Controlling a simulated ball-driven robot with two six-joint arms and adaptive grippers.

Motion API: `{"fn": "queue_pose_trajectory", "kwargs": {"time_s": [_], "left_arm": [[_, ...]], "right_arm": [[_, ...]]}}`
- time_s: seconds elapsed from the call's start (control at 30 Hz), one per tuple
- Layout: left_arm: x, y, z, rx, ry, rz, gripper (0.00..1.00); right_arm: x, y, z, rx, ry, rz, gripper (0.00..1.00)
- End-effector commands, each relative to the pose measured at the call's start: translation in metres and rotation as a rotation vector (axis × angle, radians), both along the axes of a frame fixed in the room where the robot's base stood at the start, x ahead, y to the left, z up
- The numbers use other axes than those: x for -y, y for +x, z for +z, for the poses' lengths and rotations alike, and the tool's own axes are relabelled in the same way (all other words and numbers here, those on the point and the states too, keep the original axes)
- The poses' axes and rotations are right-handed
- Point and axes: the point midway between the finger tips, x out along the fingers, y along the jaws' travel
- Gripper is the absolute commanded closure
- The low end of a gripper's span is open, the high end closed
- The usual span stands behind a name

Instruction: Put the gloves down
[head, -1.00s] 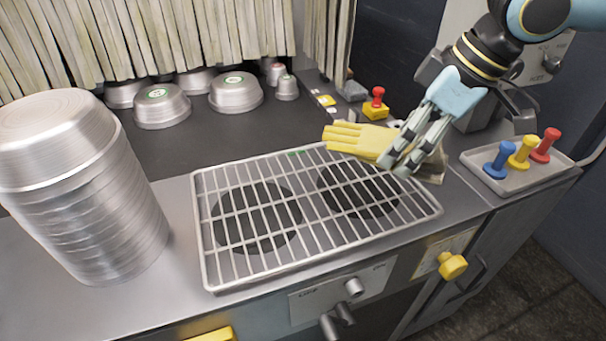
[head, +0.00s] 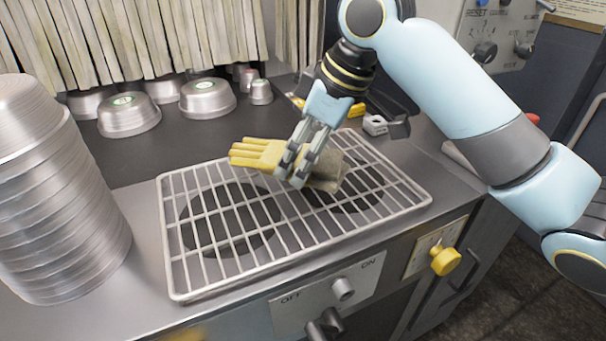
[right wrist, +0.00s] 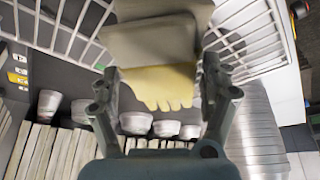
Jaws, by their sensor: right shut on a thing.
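The gloves (head: 258,154) are yellow at the fingers with a grey-beige cuff (head: 330,168). My right gripper (head: 299,170) is shut on the gloves and holds them over the wire rack (head: 185,281). Whether the gloves touch the rack's bars is hard to tell. In the right wrist view the gloves (right wrist: 158,84) lie between the two fingers of my right gripper (right wrist: 165,95), with the cuff toward the top. My left gripper is not in view.
A tall stack of metal pans (head: 60,200) stands on the counter at the left. Several upturned metal bowls (head: 207,98) sit at the back under hanging strips (head: 160,35). A yellow knob (head: 445,261) and a switch panel (head: 325,296) are on the counter's front.

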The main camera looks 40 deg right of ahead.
Motion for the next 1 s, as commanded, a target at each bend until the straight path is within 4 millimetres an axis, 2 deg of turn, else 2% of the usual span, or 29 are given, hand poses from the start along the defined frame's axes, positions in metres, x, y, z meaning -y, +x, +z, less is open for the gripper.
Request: {"fn": "queue_pose_trajectory", "kwargs": {"time_s": [0.17, 0.4, 0.7, 0.73, 0.87, 1.0], "left_arm": [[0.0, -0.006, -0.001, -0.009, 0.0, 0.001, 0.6], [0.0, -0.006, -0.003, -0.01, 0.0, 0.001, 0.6], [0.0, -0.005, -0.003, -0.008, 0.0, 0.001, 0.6], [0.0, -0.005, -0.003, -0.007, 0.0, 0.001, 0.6], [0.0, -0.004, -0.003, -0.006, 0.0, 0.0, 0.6], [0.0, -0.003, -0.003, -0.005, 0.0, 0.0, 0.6]], "right_arm": [[-0.002, 0.002, -0.01, -0.003, 0.001, 0.001, 0.54], [-0.002, 0.001, -0.043, -0.003, 0.0, -0.001, 0.54], [-0.002, 0.002, -0.044, -0.001, -0.001, 0.0, 0.54], [-0.002, 0.002, -0.044, -0.001, -0.001, 0.001, 0.18], [-0.002, 0.002, -0.044, -0.001, -0.001, 0.001, 0.01], [-0.002, 0.002, -0.044, -0.001, -0.001, 0.0, 0.0]]}}
